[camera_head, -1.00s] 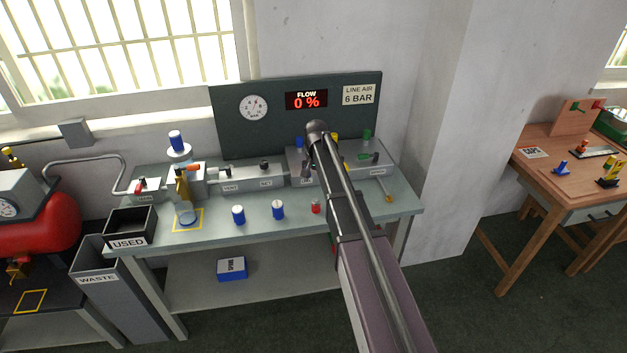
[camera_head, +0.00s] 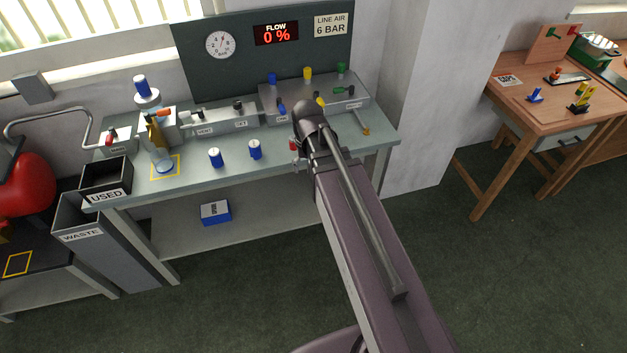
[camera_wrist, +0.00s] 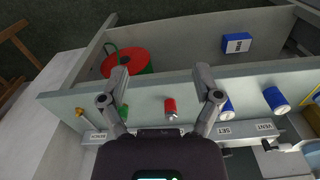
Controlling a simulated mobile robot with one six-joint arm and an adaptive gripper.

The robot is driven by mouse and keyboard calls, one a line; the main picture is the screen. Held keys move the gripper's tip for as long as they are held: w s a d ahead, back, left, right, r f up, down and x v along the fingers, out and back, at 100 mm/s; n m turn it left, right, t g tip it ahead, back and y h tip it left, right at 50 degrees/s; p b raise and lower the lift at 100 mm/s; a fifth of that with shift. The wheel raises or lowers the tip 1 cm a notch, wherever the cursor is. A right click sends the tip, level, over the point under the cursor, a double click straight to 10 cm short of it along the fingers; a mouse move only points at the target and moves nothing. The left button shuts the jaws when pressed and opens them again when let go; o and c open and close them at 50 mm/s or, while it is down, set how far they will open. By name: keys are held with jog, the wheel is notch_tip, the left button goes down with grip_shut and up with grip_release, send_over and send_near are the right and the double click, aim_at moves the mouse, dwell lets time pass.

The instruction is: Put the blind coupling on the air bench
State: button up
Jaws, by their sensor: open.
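A small red cylinder with a pale metal end, which may be the blind coupling, is on the air bench (camera_head: 205,179). In the wrist view the red cylinder (camera_wrist: 170,106) shows between the two spread fingers of my open gripper (camera_wrist: 161,82), with clear space on both sides. I cannot tell the height of the fingers above the bench. In the head view the red cylinder (camera_head: 293,146) shows just left of my wrist, and my arm hides most of the gripper.
Two blue cylinders (camera_head: 215,157) (camera_head: 255,149) stand on the bench to the left. A valve block (camera_head: 335,103) with coloured knobs is behind. A black USED box (camera_head: 104,175) sits at the left end. A red and green round item (camera_wrist: 130,62) is below the bench edge.

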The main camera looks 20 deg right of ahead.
jog(key=shift+n, duration=0.6)
jog(key=s, duration=0.5)
jog(key=shift+s+a, duration=0.1)
jog(key=shift+s, duration=0.2)
